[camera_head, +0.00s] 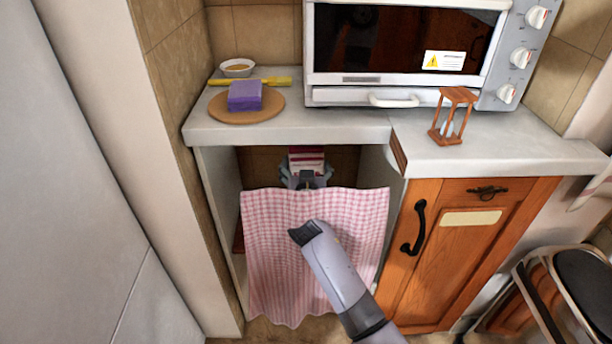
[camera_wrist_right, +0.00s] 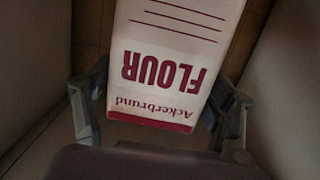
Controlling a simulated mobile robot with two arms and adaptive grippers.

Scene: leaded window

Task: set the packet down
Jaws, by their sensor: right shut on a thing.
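The packet (camera_head: 306,157) is white and dark red. In the wrist view the flour packet (camera_wrist_right: 165,60) shows its label upside down, reading "FLOUR" and "Ackerbrund". My right gripper (camera_head: 306,174) is shut on it, with a grey finger on each side. It also shows in the wrist view (camera_wrist_right: 160,108). The packet is inside the open compartment under the counter, behind the top edge of a pink checked curtain (camera_head: 318,220). The curtain hides the compartment's lower part, so I cannot tell whether the packet rests on anything. My left gripper is not in view.
Compartment walls stand close on both sides. The counter (camera_head: 330,127) above holds a cork mat (camera_head: 222,112) with a purple block (camera_head: 245,95), a white bowl (camera_head: 237,67), a toaster oven (camera_head: 400,50) and a wooden-framed timer (camera_head: 453,115). A wooden cupboard door (camera_head: 460,260) is at right.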

